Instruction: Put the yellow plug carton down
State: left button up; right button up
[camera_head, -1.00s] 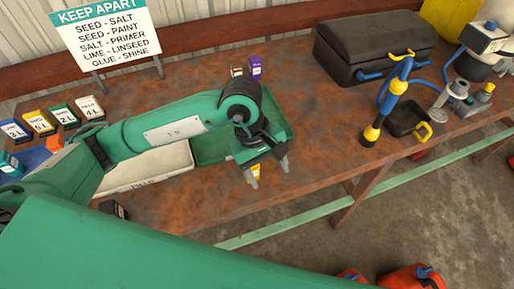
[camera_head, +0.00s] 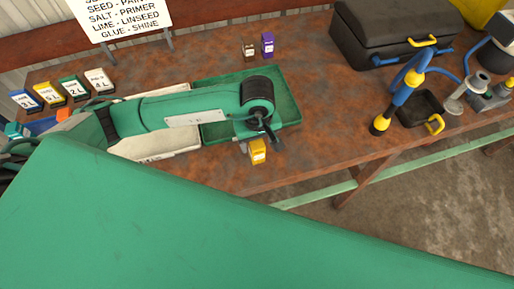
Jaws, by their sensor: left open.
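The yellow plug carton (camera_head: 258,151) is at the front of the rusty bench, just before the green tray (camera_head: 290,108). It looks upright; its base seems to be on the bench top. My left gripper (camera_head: 259,139) is over and right behind the carton, pointing down with its jaws open. One finger shows to the carton's left and one to its upper right. I cannot tell whether a finger still touches it. My left arm hides part of the green tray. My right gripper is not in view.
A cream tray (camera_head: 158,148) adjoins the green tray on the left. A black toolbox (camera_head: 385,35) and blue-yellow tool (camera_head: 401,88) are at the right. Bench right of the green tray is clear.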

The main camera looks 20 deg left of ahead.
pick_arm(q)
jog(key=shift+s+f+p, duration=0.1)
jog(key=shift+f+p, duration=0.25)
notch_tip(320, 180, down, 3)
jog(key=shift+f+p, duration=0.1)
jog(key=shift+p, duration=0.7)
jog(key=shift+f, duration=0.4)
jog(key=c, duration=1.2)
jog(key=shift+o, duration=0.2)
jog(key=shift+r, duration=0.1)
